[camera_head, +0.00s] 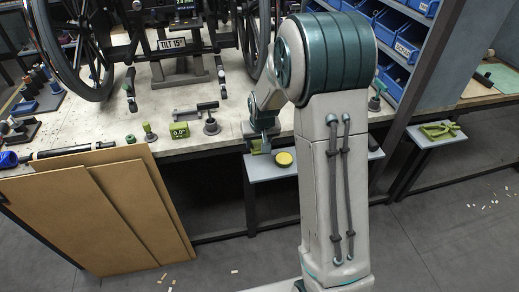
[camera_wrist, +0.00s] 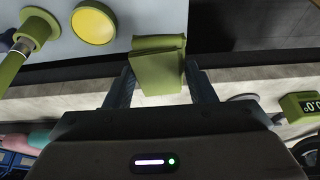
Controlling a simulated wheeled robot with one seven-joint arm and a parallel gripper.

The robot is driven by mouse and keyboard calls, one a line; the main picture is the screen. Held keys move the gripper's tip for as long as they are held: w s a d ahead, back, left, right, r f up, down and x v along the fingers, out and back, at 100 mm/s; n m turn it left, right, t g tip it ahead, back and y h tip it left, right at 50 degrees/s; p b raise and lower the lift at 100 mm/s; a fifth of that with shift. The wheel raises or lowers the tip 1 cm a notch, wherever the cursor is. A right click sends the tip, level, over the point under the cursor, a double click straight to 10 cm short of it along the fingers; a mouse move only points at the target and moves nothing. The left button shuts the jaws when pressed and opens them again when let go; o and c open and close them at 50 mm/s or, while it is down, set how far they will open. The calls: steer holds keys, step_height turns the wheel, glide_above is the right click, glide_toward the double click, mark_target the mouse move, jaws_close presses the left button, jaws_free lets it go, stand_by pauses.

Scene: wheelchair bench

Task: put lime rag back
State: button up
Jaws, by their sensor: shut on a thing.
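The lime rag (camera_wrist: 158,68) is a folded, olive-lime pad in the wrist view, held between the two fingers of my gripper (camera_wrist: 161,90). A lime patch of it shows in the head view (camera_head: 257,147), below my wrist, at the left end of the small grey shelf (camera_head: 310,169). My gripper is shut on the rag. In the wrist view the rag overlaps the shelf's edge; I cannot tell whether it touches the shelf. A round yellow-topped tin (camera_head: 284,159) stands on the shelf beside it and also shows in the wrist view (camera_wrist: 94,24).
The workbench (camera_head: 160,112) holds a wheelchair (camera_head: 95,45), a green digital gauge (camera_head: 180,130) and small tools. Brown panels (camera_head: 100,215) lean at its front left. Blue bins (camera_head: 405,45) stand behind my arm. Another shelf (camera_head: 425,141) at right bears a lime item (camera_head: 439,130).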

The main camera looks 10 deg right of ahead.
steer(key=shift+s+f, duration=0.2)
steer(key=shift+s, duration=0.45)
steer(key=shift+f+g, duration=0.15)
steer(key=shift+g, duration=0.15)
steer(key=shift+f+b, duration=2.2)
steer(key=shift+f, duration=1)
steer(key=shift+f+b, duration=0.35)
steer(key=shift+f, duration=0.05)
steer(key=o, duration=1.2)
